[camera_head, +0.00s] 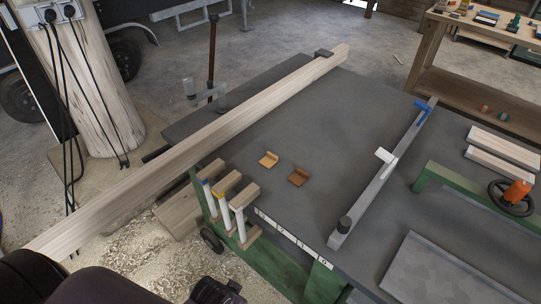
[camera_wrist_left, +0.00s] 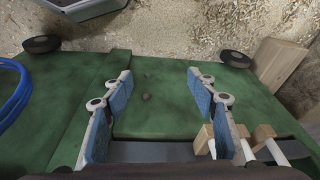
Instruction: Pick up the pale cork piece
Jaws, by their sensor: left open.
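The pale cork piece (camera_head: 268,159) is a small light-tan block with a raised edge. It lies on the grey table top (camera_head: 330,115) in the head view, left of a similar darker brown piece (camera_head: 298,177), with a gap between them. My left gripper (camera_wrist_left: 158,85) is open and empty in the left wrist view, its blue-padded fingers apart over the green side of the machine. The cork piece does not show in that view. In the head view only dark parts of my left arm show at the bottom, well short of the cork piece. My right gripper is not in view.
A long wooden beam (camera_head: 200,145) crosses the table's left side. White-handled tools (camera_head: 224,216) stand in wooden holders at the near edge. A metal fence (camera_head: 375,185) runs along the right. The table top around the two small pieces is clear.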

